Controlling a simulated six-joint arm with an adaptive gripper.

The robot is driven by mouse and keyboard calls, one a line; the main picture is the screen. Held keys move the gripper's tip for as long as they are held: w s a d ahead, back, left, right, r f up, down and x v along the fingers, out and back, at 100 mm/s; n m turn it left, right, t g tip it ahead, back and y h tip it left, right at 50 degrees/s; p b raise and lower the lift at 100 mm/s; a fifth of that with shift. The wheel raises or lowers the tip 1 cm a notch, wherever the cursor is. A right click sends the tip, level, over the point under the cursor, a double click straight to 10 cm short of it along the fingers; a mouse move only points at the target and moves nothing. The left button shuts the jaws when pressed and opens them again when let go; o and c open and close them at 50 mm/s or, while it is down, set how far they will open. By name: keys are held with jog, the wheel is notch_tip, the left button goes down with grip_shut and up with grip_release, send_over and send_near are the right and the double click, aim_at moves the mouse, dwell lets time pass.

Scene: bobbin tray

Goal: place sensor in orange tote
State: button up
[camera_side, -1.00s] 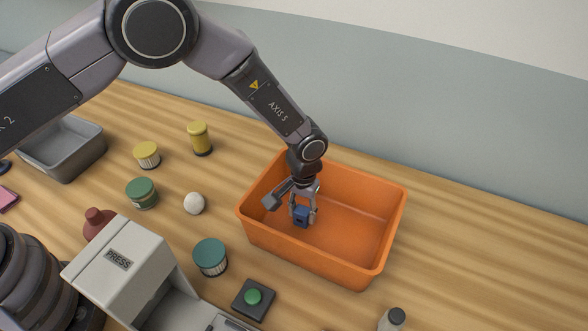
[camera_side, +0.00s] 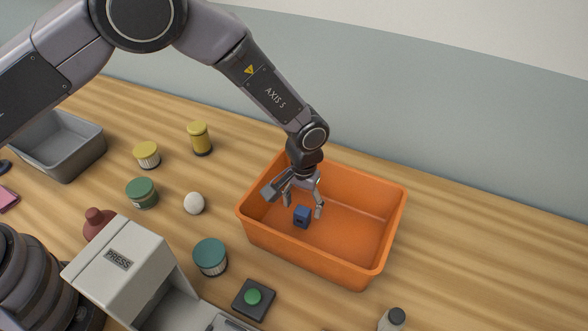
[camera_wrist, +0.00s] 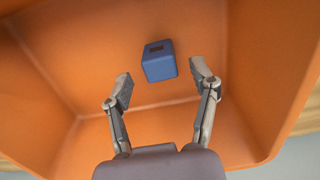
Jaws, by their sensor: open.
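The sensor is a small dark blue block (camera_side: 302,216) inside the orange tote (camera_side: 375,277), on its floor in the left half. My gripper (camera_side: 303,205) is open and empty, its fingers just above and around the block without gripping it. In the wrist view the blue sensor (camera_wrist: 158,61) lies a little ahead of the spread fingertips, with a dark mark on its top. The open fingers of my gripper (camera_wrist: 160,80) stand clear of it on both sides. Orange walls and floor of the tote (camera_wrist: 70,50) fill most of that view.
The tote walls surround my gripper. A green button box (camera_side: 253,298) and a press machine (camera_side: 118,262) stand in front.

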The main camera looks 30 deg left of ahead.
notch_tip(320, 180, up, 9)
notch_tip(320, 180, up, 9)
send_over(302, 210)
jog(key=a, duration=0.5)
jog(key=s+a+r+t, duration=0.2)
jog(key=s+a+r, duration=0.2)
jog(key=a+r, duration=0.85)
jog(key=s+a+r+t, duration=0.1)
jog(key=s+a+r, duration=0.1)
jog(key=s+a, duration=0.5)
jog(key=s+a+r+t, duration=0.2)
jog(key=s+a, duration=0.5)
jog(key=s, duration=0.7)
jog(key=shift+r+t, duration=0.3)
jog(key=shift+r, duration=0.5)
